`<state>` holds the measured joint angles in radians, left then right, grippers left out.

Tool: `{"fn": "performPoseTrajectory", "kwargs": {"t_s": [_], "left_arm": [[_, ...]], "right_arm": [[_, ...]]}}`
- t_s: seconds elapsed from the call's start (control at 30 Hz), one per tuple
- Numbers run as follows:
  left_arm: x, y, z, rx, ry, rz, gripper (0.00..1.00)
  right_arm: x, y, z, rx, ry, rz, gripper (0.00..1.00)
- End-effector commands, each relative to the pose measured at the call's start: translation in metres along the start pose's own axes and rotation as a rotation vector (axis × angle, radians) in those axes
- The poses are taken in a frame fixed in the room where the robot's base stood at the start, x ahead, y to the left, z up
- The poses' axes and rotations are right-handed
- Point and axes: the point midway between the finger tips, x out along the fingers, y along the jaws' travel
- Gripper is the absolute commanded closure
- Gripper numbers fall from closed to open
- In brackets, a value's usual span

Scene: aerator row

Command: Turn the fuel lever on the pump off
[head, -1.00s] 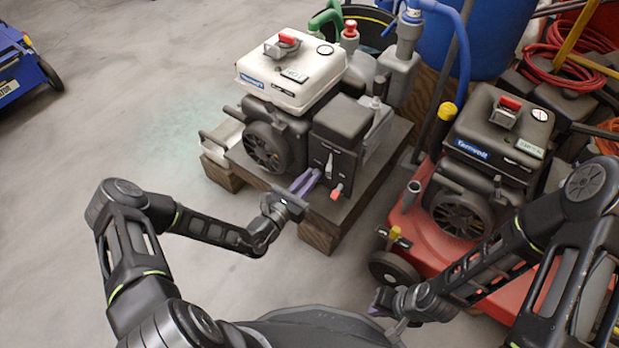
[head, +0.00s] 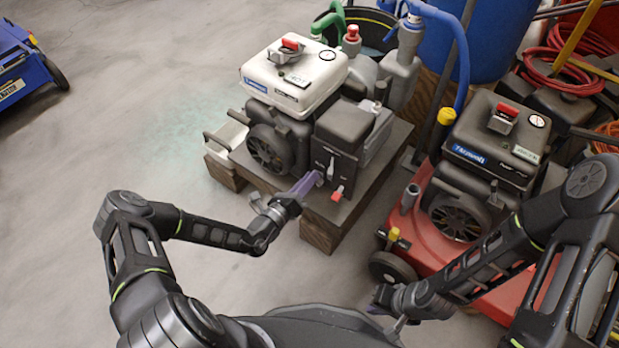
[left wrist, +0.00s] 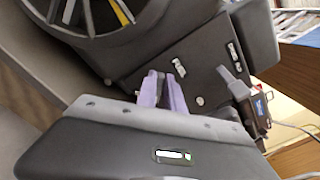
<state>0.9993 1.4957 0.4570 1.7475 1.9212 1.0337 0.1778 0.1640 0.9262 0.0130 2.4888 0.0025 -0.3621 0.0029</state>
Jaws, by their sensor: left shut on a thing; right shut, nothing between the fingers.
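The pump is a white-topped engine (head: 294,78) on a wooden block stand. Its black front panel (head: 345,135) carries a grey lever (head: 331,168) and a red-tipped lever (head: 337,194). My left gripper (head: 316,177) reaches the lower left of this panel. Its purple fingers are shut on a small part there, apparently a small lever, mostly hidden by the fingertips. In the left wrist view the fingers (left wrist: 163,82) point at the panel, with a pale lever (left wrist: 179,67) right by the tips. My right gripper (head: 376,309) is shut and empty, low near the red machine.
A red machine (head: 425,238) with a black-topped engine (head: 496,140) stands close on the right. Blue and green hoses, a blue barrel (head: 490,45) and red hose coils (head: 560,75) are behind. The floor at left is clear, with a blue machine (head: 18,75) at the far edge.

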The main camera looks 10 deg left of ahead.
Motion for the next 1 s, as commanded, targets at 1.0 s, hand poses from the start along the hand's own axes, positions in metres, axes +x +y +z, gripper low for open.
{"fn": "performPoseTrajectory", "kwargs": {"t_s": [1.0], "left_arm": [[0.001, 0.011, -0.004, -0.812, -0.003, 0.001, 1.00]], "right_arm": [[0.003, 0.002, -0.001, 0.001, 0.002, 0.001, 1.00]]}}
